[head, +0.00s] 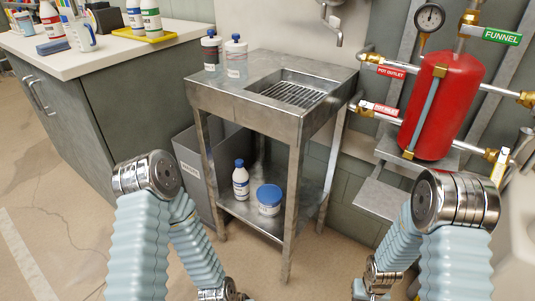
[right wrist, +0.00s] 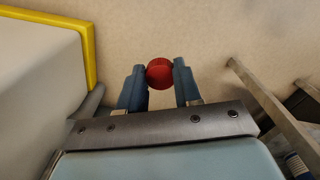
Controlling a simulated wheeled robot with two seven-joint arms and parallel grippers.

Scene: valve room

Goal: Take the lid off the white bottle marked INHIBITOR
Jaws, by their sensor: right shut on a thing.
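No label can be read as INHIBITOR. White bottles in the head view are a red-labelled one (head: 52,22) on the counter, a blue-labelled one (head: 135,16) and a green-labelled one (head: 151,22) by the yellow tray, and a blue-capped one (head: 240,184) on the steel stand's lower shelf. My right gripper (right wrist: 160,75) is shut on a small round red thing (right wrist: 160,72), held at its fingertips. No bottle shows beneath it. I cannot tell whether it is a lid. My left gripper is not in view.
The steel stand (head: 234,94) carries two clear bottles on top and a blue-lidded tub (head: 269,199) below. A grey bin (head: 186,150) stands beside it. A red tank (head: 441,105) with pipes is at right. The yellow tray (head: 166,36) is on the white counter (head: 65,62).

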